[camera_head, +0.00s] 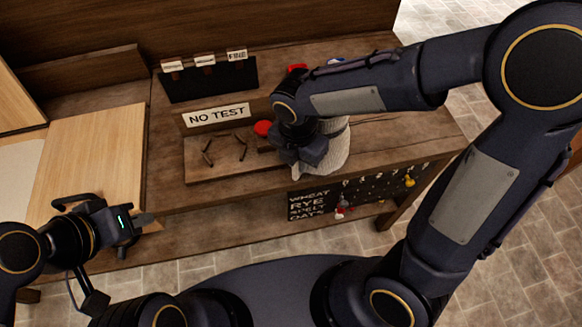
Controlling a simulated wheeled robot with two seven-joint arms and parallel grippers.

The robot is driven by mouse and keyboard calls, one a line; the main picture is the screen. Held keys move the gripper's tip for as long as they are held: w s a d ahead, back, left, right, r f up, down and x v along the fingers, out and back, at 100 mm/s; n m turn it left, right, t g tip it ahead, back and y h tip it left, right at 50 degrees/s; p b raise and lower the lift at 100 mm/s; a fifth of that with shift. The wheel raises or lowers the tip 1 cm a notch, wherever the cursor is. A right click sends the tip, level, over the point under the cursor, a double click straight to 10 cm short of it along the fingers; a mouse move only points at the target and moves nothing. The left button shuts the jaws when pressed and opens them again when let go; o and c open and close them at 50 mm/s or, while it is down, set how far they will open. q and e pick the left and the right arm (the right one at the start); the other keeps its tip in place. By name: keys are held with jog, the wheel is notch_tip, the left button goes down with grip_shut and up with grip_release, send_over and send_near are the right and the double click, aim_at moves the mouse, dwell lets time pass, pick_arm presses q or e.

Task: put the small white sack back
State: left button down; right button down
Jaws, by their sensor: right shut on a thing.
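The small white sack (337,150) is a pale cloth shape at the right part of the wooden bench, partly hidden by my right gripper. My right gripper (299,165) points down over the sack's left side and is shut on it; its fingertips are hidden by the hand. I cannot tell whether the sack is clear of the bench top. My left gripper (147,226) is low at the left, by the bench's front edge and away from the sack. Its fingers are too unclear to tell open from shut.
A wooden tray (200,170) with small dark pieces lies left of the sack, below a "NO TEST" sign (217,115). A red round thing (262,128) is beside my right gripper. A dark rack (210,82) stands behind. A light board (90,155) lies left.

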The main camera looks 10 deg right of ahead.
jog(key=w+d, duration=0.4)
jog(key=w, duration=0.1)
jog(key=shift+d+f, duration=0.3)
jog(key=shift+w+d+f+b, duration=0.1)
jog(key=shift+d+f+b, duration=0.05)
jog(key=shift+f+b, duration=0.2)
jog(key=shift+f, duration=0.5)
jog(key=c, duration=1.3)
grip_release()
jog(key=shift+c, duration=0.2)
